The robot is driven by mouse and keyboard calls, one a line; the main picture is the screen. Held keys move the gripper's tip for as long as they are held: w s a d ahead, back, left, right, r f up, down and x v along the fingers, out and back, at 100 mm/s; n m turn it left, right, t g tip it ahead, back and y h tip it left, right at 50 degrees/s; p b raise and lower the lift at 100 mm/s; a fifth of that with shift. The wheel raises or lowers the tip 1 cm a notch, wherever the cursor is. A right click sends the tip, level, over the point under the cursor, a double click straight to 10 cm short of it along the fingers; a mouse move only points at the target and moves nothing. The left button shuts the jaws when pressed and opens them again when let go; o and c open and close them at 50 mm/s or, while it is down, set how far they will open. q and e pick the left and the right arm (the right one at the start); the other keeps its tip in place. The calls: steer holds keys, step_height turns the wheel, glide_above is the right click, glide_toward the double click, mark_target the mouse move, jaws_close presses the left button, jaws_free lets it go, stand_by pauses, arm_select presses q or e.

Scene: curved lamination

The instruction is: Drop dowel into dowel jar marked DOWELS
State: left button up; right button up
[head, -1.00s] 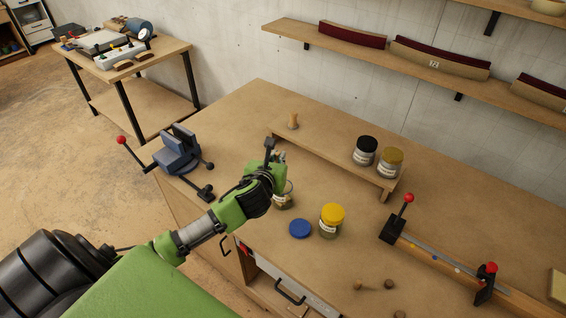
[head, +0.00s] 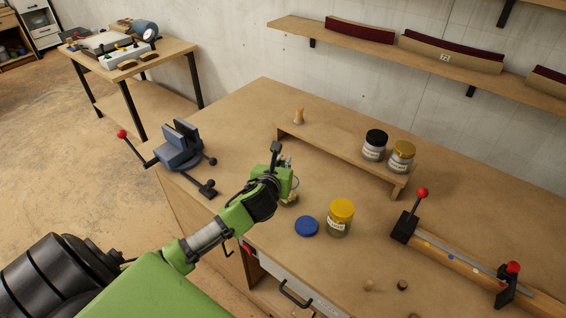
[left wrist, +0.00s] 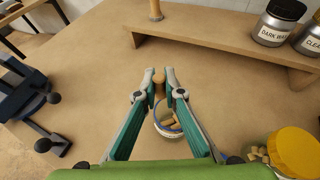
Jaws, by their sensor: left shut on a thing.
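My left gripper (left wrist: 160,76) is shut on a wooden dowel (left wrist: 160,87), held roughly upright between its fingertips. The open glass dowel jar (left wrist: 168,133) stands on the bench below, with a blue ring at its rim and several dowels inside. In the left wrist view the held dowel appears just above the jar's far rim; I cannot tell the height gap. In the head view my left gripper (head: 284,163) hides most of the jar (head: 291,200), and the held dowel is hard to make out. The jar's label is hidden. My right gripper is not in view.
A blue lid (head: 306,226) and a yellow-lidded jar (head: 340,218) sit right of the dowel jar. Behind is a low wooden riser (head: 340,158) with dark- and gold-lidded jars and a peg. A blue vise (head: 180,148) stands left. Small wooden pieces (head: 369,285) lie at the front.

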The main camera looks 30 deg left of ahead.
arm_select(q)
steer(key=o, duration=0.7)
steer(key=shift+o, duration=0.2)
steer(key=v, duration=1.2)
